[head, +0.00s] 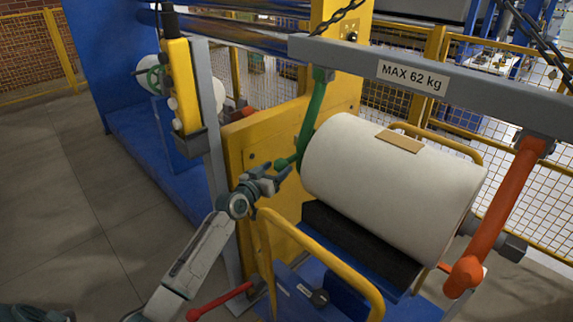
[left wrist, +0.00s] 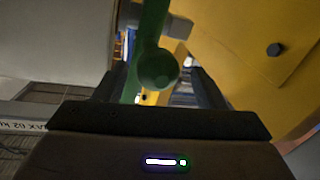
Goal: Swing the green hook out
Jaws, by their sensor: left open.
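The green hook (head: 313,115) hangs from the left end of the grey lifting beam (head: 375,66). It runs down beside the left end of the white film roll (head: 385,172), and its lower end bends left to a round knob. My left gripper (head: 279,175) is open right at this knob, below and left of the hook. In the left wrist view the green hook's knob (left wrist: 158,69) shows between the two open fingers (left wrist: 158,92); I cannot tell whether they touch it. My right gripper is not in view.
An orange-red hook (head: 505,205) hangs from the beam's right end. The roll sits over a blue cart with a yellow handle (head: 325,262). A yellow machine plate (head: 262,140) stands behind my left gripper. A yellow control pendant (head: 181,85) hangs left. Floor at left is clear.

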